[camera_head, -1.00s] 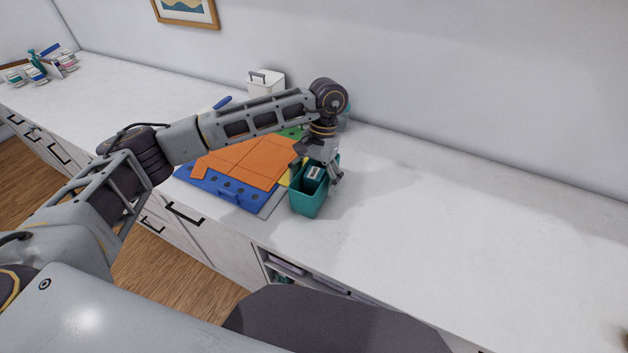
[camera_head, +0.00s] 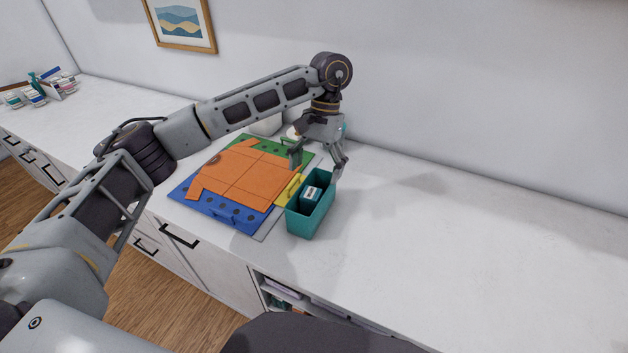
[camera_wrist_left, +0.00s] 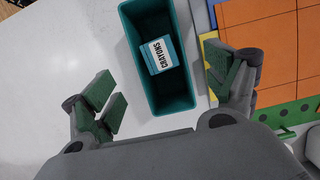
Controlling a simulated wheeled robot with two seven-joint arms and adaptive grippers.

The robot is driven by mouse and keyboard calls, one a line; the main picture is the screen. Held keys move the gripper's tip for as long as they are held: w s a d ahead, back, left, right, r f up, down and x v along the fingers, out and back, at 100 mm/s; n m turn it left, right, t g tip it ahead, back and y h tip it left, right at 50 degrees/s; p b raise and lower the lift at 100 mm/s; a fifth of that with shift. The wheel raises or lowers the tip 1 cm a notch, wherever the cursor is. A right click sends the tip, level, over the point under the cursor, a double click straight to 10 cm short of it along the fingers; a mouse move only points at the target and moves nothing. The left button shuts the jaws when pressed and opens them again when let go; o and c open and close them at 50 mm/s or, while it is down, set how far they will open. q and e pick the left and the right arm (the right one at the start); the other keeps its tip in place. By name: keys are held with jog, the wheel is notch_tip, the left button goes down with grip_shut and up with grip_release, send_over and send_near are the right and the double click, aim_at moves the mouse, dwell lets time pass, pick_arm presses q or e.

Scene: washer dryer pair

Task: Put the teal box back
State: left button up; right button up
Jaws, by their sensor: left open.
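The teal box (camera_head: 309,221) is an open-topped rectangular bin standing upright on the white counter, at the right edge of the coloured mats. A small teal and white pack marked "CRAYONS" (camera_wrist_left: 161,53) lies inside it; the pack also shows in the head view (camera_head: 311,194). My left gripper (camera_head: 318,172) is open and empty above the box, pointing down, with its fingers clear of the rim. In the left wrist view the open fingers (camera_wrist_left: 160,92) stand to either side of the box. My right gripper is not in view.
An orange flat piece (camera_head: 245,170) lies on blue, green and yellow boards beside the box. A white container (camera_head: 266,125) stands behind, partly hidden by my arm. Small jars (camera_head: 35,96) sit at the far left. An open shelf (camera_head: 285,294) is below the counter. The counter to the right is clear.

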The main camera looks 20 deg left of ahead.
pick_arm(q)
jog(key=shift+v, duration=1.2)
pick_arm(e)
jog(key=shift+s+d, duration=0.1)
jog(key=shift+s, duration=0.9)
pick_arm(q)
jog(key=shift+o, duration=0.2)
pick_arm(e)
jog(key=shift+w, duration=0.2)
